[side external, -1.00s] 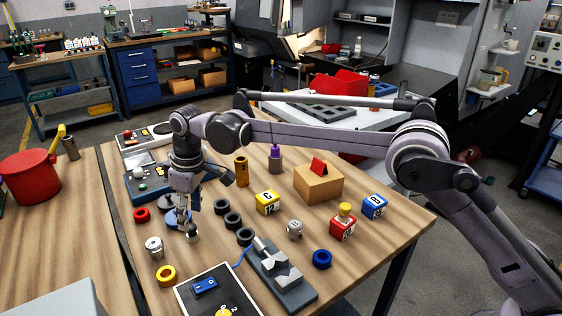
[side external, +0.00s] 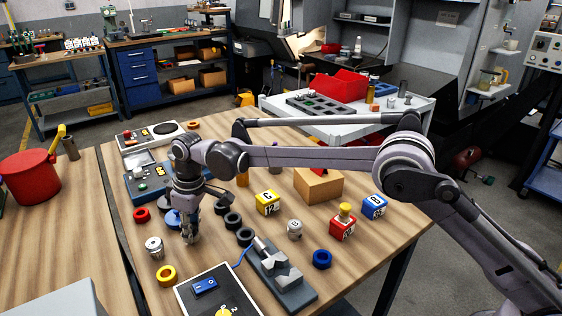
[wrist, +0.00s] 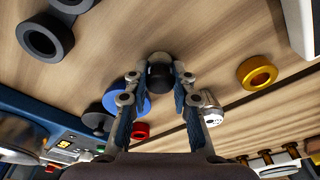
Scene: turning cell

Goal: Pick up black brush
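A dark, round-topped object (wrist: 160,76), which looks like the black brush seen end-on, stands between my fingertips in the wrist view. My gripper (wrist: 160,70) is open, with one finger on each side of it. A narrow gap seems to show at each side; I cannot tell if either finger touches. In the side view my gripper (side external: 190,239) points straight down, low over the table's left part. There its fingers mostly hide the object.
A silver cylinder (side external: 154,247) and a yellow ring (side external: 166,275) lie close by. Black rings (side external: 232,220) are to the right, a blue disc (side external: 172,219) and red ring (side external: 142,214) behind. A grey vise-like block (side external: 283,275) and switch box (side external: 208,288) stand in front.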

